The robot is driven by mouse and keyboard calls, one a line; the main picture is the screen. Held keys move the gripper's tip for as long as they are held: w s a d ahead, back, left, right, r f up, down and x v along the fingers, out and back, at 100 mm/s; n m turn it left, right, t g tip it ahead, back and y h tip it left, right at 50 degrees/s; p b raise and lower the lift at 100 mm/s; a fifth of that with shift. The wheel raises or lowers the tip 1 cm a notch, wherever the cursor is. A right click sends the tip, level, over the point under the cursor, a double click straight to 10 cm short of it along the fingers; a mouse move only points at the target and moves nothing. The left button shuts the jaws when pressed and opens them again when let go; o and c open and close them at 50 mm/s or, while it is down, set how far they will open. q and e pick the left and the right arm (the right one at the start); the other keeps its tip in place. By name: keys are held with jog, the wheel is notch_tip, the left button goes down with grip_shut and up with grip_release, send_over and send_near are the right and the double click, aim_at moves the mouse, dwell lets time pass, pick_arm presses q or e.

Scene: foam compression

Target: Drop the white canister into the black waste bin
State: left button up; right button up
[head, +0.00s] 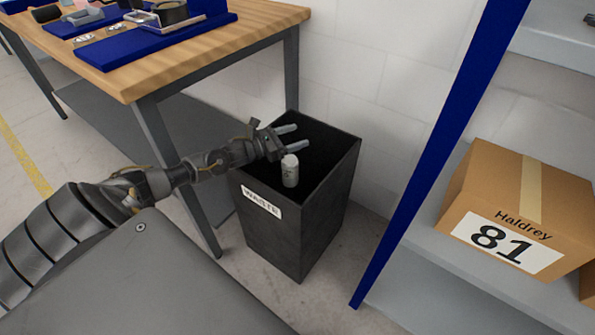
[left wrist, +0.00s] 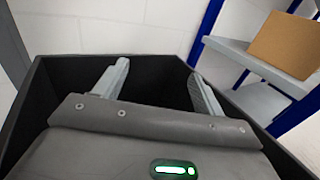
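The white canister (head: 290,171) is upright in the mouth of the black waste bin (head: 292,232), just below my left gripper (head: 300,137) in the head view. Nothing visible supports the canister, and it is not between the fingers. My left gripper is open over the bin, its two fingers apart and empty. In the left wrist view the open fingers (left wrist: 160,82) show above the dark bin (left wrist: 70,68), and the canister is hidden there. The bin's floor is too dark to make out. My right gripper is not in view.
A wooden workbench (head: 200,55) with blue trays stands left of the bin. A shelf with a blue post (head: 440,150) and a cardboard box (head: 515,205) marked 81 stands at the right. A white wall is behind the bin.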

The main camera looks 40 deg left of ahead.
pick_arm(q)
jog(key=shift+o, duration=0.4)
jog(key=shift+s+a, duration=0.2)
jog(key=shift+s, duration=0.15)
jog(key=p+v, duration=0.1)
jog(key=v, duration=0.9)
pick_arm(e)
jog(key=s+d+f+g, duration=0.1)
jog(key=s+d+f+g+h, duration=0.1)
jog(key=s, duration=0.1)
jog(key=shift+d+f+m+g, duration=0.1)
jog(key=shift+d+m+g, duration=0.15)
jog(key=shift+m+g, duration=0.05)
